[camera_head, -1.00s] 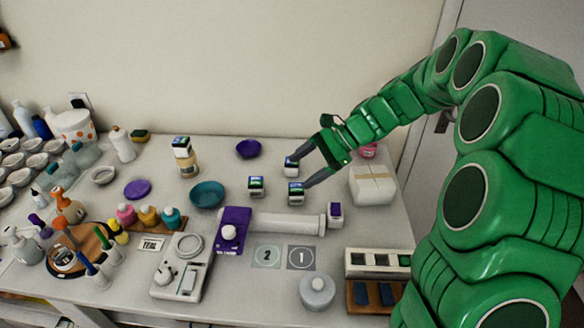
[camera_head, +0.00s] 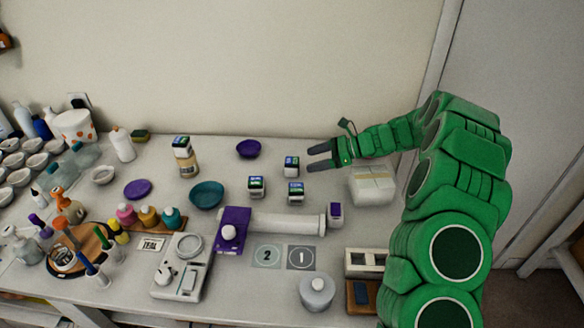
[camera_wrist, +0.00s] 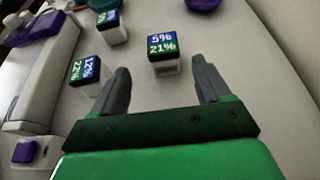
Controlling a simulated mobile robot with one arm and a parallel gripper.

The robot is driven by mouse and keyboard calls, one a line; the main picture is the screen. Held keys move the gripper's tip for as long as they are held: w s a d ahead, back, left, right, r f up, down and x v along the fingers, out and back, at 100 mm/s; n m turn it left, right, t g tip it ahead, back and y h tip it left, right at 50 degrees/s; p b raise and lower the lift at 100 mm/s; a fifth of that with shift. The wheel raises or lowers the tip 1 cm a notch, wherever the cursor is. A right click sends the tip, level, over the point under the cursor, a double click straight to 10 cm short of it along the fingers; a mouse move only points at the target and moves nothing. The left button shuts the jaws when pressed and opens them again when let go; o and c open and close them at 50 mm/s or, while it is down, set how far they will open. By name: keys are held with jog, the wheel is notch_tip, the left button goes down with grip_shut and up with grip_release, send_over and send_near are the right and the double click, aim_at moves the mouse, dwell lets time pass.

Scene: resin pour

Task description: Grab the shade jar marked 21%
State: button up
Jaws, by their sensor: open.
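The jar marked 21% (camera_wrist: 164,62) stands upright just ahead of my fingertips in the wrist view. Its lid reads 5% on blue and 21% on green. It also shows in the head view (camera_head: 291,167), just left of my gripper (camera_head: 309,159). My gripper (camera_wrist: 160,66) is open and empty, its fingers pointing at the jar, which lies between their lines but beyond the tips. A jar marked 22% and 12% (camera_wrist: 88,77) stands to the left in the wrist view. A third similar jar (camera_head: 256,187) stands farther off, its label unclear.
A white box (camera_head: 372,186) sits below my wrist in the head view. A white cylinder (camera_head: 285,223) lies in front of the jars. Purple (camera_head: 248,149) and teal (camera_head: 206,195) bowls stand to the left. The table behind the jars is mostly clear.

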aim_at(293, 163)
jog(key=shift+w+x, duration=0.1)
jog(key=shift+x, duration=1.85)
jog(key=shift+w+x, duration=0.15)
jog(key=shift+x, duration=1.8)
jog(key=c, duration=1.1)
